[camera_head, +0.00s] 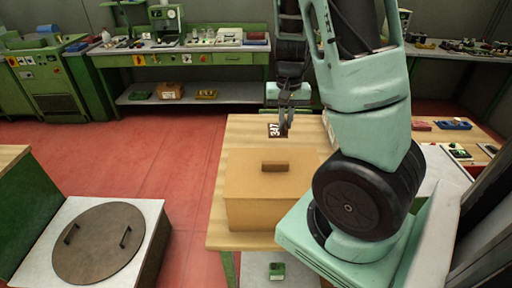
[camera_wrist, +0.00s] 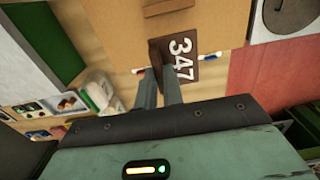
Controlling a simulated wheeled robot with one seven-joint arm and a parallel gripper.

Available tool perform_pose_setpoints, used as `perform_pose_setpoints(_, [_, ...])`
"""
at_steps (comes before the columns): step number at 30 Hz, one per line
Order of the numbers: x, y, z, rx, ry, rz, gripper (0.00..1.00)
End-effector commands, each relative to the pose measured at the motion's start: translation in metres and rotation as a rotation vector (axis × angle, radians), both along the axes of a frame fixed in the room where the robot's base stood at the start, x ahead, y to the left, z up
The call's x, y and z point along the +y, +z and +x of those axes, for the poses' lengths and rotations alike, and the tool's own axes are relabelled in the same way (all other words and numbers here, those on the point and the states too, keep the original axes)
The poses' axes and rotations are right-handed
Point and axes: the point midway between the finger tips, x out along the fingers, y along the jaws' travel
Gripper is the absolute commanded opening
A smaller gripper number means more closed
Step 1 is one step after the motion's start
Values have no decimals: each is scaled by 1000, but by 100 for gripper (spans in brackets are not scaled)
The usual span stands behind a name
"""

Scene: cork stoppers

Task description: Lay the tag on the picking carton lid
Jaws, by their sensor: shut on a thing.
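My gripper (camera_head: 284,104) points down behind the carton in the head view, shut on the tag (camera_head: 275,130). The tag is a dark brown plate with a white 347; it also shows in the wrist view (camera_wrist: 183,58), with my gripper (camera_wrist: 160,68) on its left part. The picking carton is a tan box with a flat lid (camera_head: 247,183) and a brown block handle (camera_head: 275,167). In the wrist view the lid (camera_wrist: 195,20) is at the top, and the tag overlaps its near edge in the picture. I cannot tell the tag's height.
The carton stands on a wooden table (camera_head: 250,128). A low white stand with a round brown lid (camera_head: 98,243) is at left. Small coloured items (camera_head: 452,124) lie on the table's right part. Red floor (camera_head: 170,150) is open at left.

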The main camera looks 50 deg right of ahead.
Motion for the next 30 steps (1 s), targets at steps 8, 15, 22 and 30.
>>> perform_pose_setpoints(8, [0, -41, -2, 6, -5, 2, 0])
perform_pose_setpoints(15, [0, -67, -1, 2, -2, 1, 0])
perform_pose_setpoints(22, [0, -97, -1, 3, -3, 2, 0])
perform_pose_setpoints(30, [0, -100, -1, 1, -1, 0, 0])
